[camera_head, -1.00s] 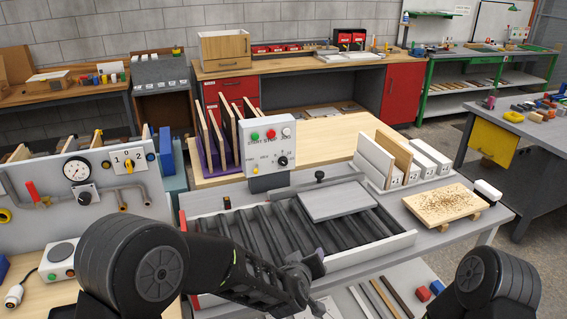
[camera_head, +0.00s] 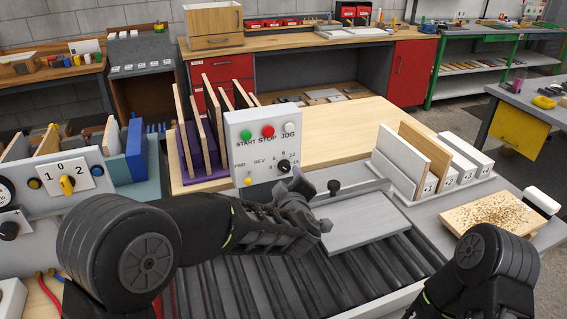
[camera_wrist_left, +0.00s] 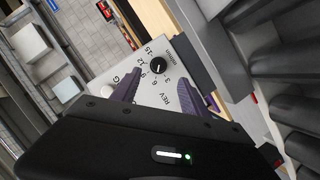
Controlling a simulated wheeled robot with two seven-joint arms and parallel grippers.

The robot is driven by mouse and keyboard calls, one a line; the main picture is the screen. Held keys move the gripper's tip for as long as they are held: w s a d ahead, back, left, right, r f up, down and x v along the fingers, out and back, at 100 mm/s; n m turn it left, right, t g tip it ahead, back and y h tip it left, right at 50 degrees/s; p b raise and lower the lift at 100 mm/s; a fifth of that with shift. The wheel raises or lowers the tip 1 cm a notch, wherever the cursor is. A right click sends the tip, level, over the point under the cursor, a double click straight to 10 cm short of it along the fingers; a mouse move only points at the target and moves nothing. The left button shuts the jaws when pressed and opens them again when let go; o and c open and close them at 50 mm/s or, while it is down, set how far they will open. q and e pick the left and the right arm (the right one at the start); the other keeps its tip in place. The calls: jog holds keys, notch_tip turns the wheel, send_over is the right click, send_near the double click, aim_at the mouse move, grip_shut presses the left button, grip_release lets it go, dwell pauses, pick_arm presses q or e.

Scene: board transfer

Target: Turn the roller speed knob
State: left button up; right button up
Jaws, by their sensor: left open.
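The roller speed knob (camera_head: 283,166) is a small black dial on the lower right of the white control panel (camera_head: 238,139), with numbers printed around it. In the left wrist view the knob (camera_wrist_left: 158,66) has a light pointer line and sits just beyond and between the two purple fingertips. My left gripper (camera_head: 297,187) is just in front of and below the knob in the head view. In the left wrist view my left gripper (camera_wrist_left: 158,82) is open, its fingers apart; I cannot tell whether they touch the panel. My right gripper is out of view.
The panel also has green, red and white buttons (camera_head: 268,131) and a small yellow switch (camera_head: 249,181). Below is the roller conveyor (camera_head: 300,285) with a grey board (camera_head: 358,219) on it. Upright boards in a purple rack (camera_head: 203,165) stand left of the panel.

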aim_at(285, 168)
pick_arm(q)
jog(key=shift+r, duration=0.2)
jog(key=p+x, duration=0.1)
jog(key=x, duration=0.7)
jog(key=shift+s+p, duration=0.1)
jog(key=shift+p, duration=0.3)
jog(key=shift+c, duration=0.4)
grip_shut()
